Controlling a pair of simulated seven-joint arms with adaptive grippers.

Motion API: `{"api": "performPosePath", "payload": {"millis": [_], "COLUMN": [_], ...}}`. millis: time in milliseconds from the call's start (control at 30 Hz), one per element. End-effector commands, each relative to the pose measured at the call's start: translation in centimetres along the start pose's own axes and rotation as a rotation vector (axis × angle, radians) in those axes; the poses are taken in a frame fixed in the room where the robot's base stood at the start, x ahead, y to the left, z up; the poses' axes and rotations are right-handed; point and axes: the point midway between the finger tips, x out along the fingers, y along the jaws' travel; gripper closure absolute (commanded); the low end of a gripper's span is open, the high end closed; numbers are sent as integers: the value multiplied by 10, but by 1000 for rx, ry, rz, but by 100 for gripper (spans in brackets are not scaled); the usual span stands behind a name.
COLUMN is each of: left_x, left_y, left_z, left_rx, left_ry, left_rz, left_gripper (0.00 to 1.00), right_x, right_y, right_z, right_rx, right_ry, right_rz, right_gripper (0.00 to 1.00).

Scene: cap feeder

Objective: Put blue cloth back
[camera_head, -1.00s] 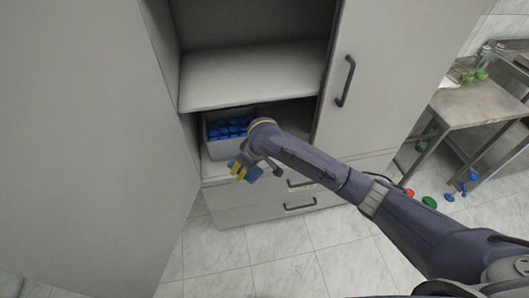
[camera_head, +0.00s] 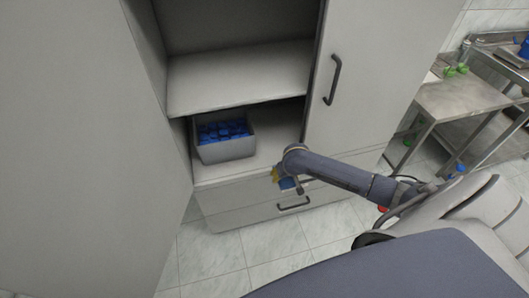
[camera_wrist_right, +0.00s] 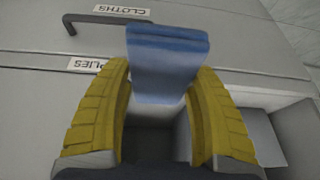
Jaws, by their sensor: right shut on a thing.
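My right gripper (camera_head: 275,174) has yellow fingers and is in front of the drawer fronts below the open cabinet compartment. It is shut on a folded blue cloth (camera_head: 288,184). In the right wrist view the cloth (camera_wrist_right: 166,62) sits between the two yellow fingers (camera_wrist_right: 160,110) and sticks out past their tips. Beyond it is a drawer front with a CLOTHS label (camera_wrist_right: 121,11) and a dark handle (camera_wrist_right: 70,27). In the head view the lower drawer handle (camera_head: 294,203) shows below the gripper, and the drawers look shut. My left gripper is not in view.
A grey bin (camera_head: 228,151) with several blue caps stands on the lower shelf. The left cabinet door (camera_head: 85,150) is open and the right door (camera_head: 375,75) is shut. A metal table (camera_head: 470,105) stands at the right. The tiled floor before the drawers is clear.

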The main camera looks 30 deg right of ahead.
Motion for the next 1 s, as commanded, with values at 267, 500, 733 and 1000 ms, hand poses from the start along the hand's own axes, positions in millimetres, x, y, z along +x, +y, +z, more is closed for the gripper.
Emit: {"api": "performPosePath", "payload": {"millis": [267, 500, 733, 1000], "left_x": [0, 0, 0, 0], "left_y": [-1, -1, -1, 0], "left_z": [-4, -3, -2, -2], "left_rx": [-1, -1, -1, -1], "left_ry": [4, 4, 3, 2], "left_rz": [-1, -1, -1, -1], "left_gripper": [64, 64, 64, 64], "right_x": [20, 41, 56, 63], "right_y": [1, 0, 0, 1], "right_z": [-54, -102, -137, -154], "right_rx": [8, 7, 5, 4], "right_ry": [4, 2, 1, 0], "right_rz": [1, 0, 0, -1], "right_gripper": [69, 69, 69, 69]}}
